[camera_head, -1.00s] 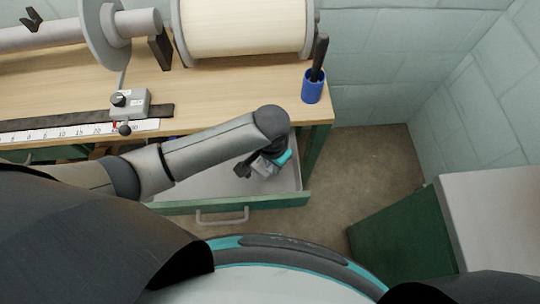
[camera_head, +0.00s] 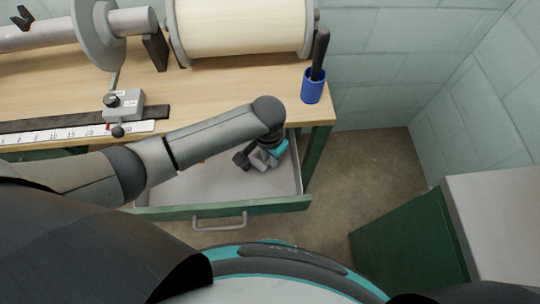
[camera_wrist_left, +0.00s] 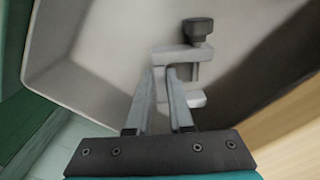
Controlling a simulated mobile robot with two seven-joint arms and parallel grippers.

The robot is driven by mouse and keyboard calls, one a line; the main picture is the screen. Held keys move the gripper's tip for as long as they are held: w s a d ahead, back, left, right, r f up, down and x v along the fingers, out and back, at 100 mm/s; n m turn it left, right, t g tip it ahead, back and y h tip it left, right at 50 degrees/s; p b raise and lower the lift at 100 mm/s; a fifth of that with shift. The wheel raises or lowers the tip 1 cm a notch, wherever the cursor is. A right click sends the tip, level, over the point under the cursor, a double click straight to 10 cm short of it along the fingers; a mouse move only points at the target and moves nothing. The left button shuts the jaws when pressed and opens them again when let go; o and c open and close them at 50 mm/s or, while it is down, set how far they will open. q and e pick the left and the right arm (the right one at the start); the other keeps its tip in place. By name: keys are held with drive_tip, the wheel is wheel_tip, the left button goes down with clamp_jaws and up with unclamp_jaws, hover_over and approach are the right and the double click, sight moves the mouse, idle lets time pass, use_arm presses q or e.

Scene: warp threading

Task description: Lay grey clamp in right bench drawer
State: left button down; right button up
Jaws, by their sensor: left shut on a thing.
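The grey clamp (camera_head: 261,161), with its black knob, is inside the outline of the open right bench drawer (camera_head: 225,207), near the drawer's right end. My left gripper (camera_wrist_left: 167,72) is shut on the clamp, which also shows in the left wrist view (camera_wrist_left: 174,56). There the fingers grip its frame, and the black knob points up in the picture. The pale drawer floor lies behind it; I cannot tell whether the clamp touches it. In the head view the wrist hides part of the gripper (camera_head: 269,153). My right gripper is not in view.
The wooden bench top (camera_head: 215,95) lies above the drawer in the picture. A blue cup (camera_head: 312,88) with a dark-handled tool stands at its right corner. A green cabinet (camera_head: 405,235) stands at the right. Bare floor (camera_head: 370,165) lies between bench and cabinet.

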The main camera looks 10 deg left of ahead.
sight(269, 162)
use_arm(q)
drive_tip(key=c, duration=0.8)
unclamp_jaws()
wheel_tip(269, 162, up, 12)
drive_tip(key=p, duration=0.4)
drive_tip(key=shift+s+r+p, duration=0.15)
drive_tip(key=shift+s+p, duration=0.05)
drive_tip(key=shift+p, duration=0.2)
drive_tip(key=shift+a, duration=0.1)
